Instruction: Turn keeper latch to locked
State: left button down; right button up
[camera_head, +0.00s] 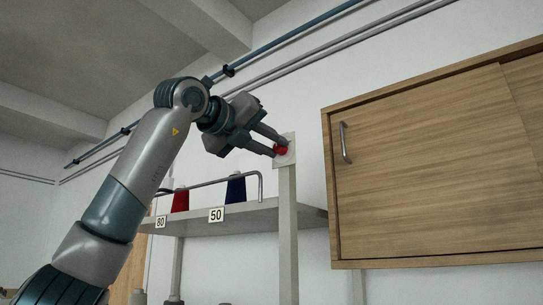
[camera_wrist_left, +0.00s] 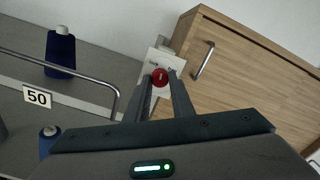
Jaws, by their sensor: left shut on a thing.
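The keeper latch is a round red knob (camera_head: 281,149) on a pale plate (camera_head: 290,142) at the top of a grey post. My left gripper (camera_head: 275,146) comes from the left with its two fingers on the knob, shut on it. In the left wrist view the red knob (camera_wrist_left: 160,76) sits between the fingertips, with a short pale mark on its face. Small lettering on the plate (camera_wrist_left: 152,60) behind it is too small to read surely. My right gripper is not in view.
A wooden cabinet (camera_head: 430,165) with a metal handle is close on the right. Pipes run along the wall above.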

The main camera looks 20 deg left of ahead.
pick_arm(q)
jog(key=n+b, duration=0.2)
jog(key=n, duration=0.1)
jog(key=shift+n, duration=0.3)
jog(key=n+b, duration=0.1)
jog(key=n, duration=0.1)
jog(key=shift+n+b, duration=0.3)
jog(key=shift+n, duration=0.4)
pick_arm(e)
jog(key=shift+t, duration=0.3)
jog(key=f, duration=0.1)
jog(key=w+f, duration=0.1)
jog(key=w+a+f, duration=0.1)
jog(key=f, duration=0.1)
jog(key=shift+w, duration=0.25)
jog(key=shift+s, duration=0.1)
pick_arm(q)
jog(key=c, duration=1.5)
grip_release()
jog(key=shift+c, duration=0.2)
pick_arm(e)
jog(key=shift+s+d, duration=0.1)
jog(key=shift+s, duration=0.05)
pick_arm(q)
jog(key=shift+s, duration=0.15)
